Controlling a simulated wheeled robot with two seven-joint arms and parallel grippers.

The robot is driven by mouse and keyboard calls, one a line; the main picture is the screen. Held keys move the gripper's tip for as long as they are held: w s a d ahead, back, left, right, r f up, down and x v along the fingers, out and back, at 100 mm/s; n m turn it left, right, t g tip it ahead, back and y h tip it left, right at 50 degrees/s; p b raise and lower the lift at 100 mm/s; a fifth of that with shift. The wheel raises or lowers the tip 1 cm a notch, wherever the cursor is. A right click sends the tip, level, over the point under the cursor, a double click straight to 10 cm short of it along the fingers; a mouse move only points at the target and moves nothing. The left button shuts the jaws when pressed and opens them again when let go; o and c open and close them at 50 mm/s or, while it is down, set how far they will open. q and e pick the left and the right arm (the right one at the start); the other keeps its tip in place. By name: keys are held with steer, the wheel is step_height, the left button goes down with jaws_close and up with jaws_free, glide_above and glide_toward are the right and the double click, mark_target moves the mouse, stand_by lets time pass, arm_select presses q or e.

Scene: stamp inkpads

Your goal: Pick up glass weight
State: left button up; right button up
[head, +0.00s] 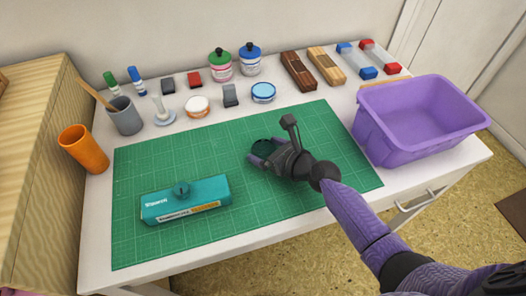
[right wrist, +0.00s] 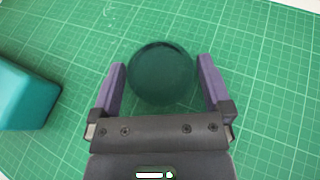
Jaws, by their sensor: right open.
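The glass weight (right wrist: 161,72) is a dark green, see-through round piece on the green cutting mat (head: 140,172). In the head view the glass weight (head: 262,147) is partly hidden by my right gripper (head: 258,152). In the right wrist view my right gripper (right wrist: 162,80) is open, with one purple finger on each side of the glass weight and small gaps visible between. The weight's far part reaches past the fingertips. My left gripper is in neither view.
A teal box (head: 185,200) with a dark knob on top lies left on the mat. A purple bin (head: 420,118) stands at the right. Stamps, inkpads and bottles line the back; a grey cup (head: 125,117) and orange cup (head: 84,150) stand left. The mat's front middle is clear.

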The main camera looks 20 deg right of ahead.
steer(key=shift+r, duration=0.15)
steer(key=c, duration=1.2)
